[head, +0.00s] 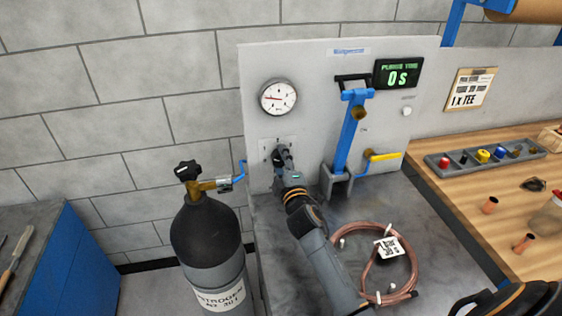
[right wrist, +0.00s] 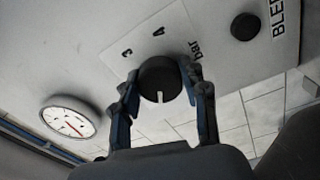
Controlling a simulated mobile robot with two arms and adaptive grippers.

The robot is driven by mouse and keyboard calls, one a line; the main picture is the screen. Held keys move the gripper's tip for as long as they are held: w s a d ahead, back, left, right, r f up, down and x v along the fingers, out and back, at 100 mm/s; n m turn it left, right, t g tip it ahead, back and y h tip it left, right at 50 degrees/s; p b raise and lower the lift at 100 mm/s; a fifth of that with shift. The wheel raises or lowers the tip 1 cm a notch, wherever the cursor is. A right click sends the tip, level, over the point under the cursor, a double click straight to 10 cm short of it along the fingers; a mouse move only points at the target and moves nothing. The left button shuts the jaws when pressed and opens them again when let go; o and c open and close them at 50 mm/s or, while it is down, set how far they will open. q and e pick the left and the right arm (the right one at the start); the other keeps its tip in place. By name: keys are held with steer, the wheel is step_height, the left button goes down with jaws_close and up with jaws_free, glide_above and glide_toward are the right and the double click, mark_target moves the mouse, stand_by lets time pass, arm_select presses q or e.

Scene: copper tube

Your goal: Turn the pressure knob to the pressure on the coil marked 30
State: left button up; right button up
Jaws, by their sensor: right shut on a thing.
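The pressure knob (right wrist: 159,80) is black and round with a white mark that points down in the right wrist view. Its plate shows "3", "4" and "bar". My right gripper (head: 281,157) reaches the wall panel below the gauge, and its fingers are shut on the knob's two sides. The gripper hides most of the knob in the head view. The round white gauge (head: 278,97) has a red needle pointing left; it also shows in the right wrist view (right wrist: 69,122). The copper coil (head: 414,262) lies on the bench with a white tag (head: 389,247), too small to read surely. My left gripper is not in view.
A second black knob (right wrist: 245,26) sits near the "BLEED" lettering. A dark nitrogen cylinder (head: 208,240) stands left of the bench. A blue lever stand (head: 350,135) and yellow-handled valve (head: 385,156) are right of my gripper. The display (head: 398,73) reads "0 s".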

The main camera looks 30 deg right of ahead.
stand_by(0.3)
steer(key=o, duration=1.2)
steer(key=shift+c, duration=0.2)
steer(key=v, duration=1.2)
